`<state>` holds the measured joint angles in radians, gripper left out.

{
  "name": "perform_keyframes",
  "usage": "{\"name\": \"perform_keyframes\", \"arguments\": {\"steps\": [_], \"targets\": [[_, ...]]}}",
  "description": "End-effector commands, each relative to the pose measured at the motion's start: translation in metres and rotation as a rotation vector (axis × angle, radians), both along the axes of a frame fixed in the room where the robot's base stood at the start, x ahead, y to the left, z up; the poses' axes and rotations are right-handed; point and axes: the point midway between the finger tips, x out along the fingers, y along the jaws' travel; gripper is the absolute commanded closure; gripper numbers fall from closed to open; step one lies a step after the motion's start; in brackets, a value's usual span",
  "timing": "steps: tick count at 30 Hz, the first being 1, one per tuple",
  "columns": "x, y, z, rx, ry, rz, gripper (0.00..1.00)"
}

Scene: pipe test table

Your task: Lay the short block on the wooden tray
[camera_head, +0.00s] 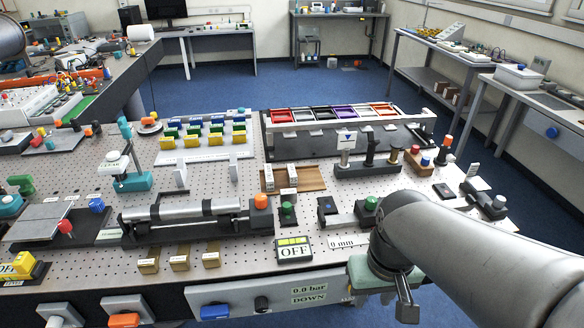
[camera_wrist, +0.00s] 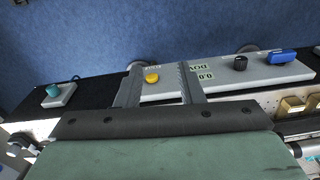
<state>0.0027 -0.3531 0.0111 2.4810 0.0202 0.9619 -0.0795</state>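The wooden tray (camera_head: 312,179) is a brown slatted tray near the middle of the pegboard table. Small labelled upright pieces stand at its left side and front; I cannot tell if one is the short block. Several small tan blocks, one of them a right-hand block (camera_head: 211,256), sit in a row at the table's front edge; their lengths are hard to compare. In the wrist view a tan block (camera_wrist: 292,104) shows at the right. My gripper (camera_wrist: 160,78) is open and empty, its two fingers apart above the front panel. In the head view it hangs at the front right, away from the tray.
A grey front panel (camera_head: 240,298) with knobs lies below the table edge. A long metal cylinder rig (camera_head: 185,212) lies left of the tray. A rack of coloured bins (camera_head: 330,113) stands behind it, and posts with coloured knobs (camera_head: 370,150) stand to its right.

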Motion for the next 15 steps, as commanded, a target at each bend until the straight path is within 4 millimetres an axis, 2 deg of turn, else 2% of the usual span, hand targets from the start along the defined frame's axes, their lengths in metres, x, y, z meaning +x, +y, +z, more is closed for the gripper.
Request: {"name": "perform_keyframes", "arguments": {"steps": [5, 6, 9, 15], "targets": [[0.101, 0.019, 0.037, 0.046, 0.016, 0.298, 0.65], [0.128, 0.024, 0.045, 0.064, 0.016, 0.387, 0.65], [0.193, 0.040, 0.059, 0.121, 0.005, 0.614, 0.65], [0.307, 0.064, 0.065, 0.258, -0.083, 1.069, 0.65]]}}
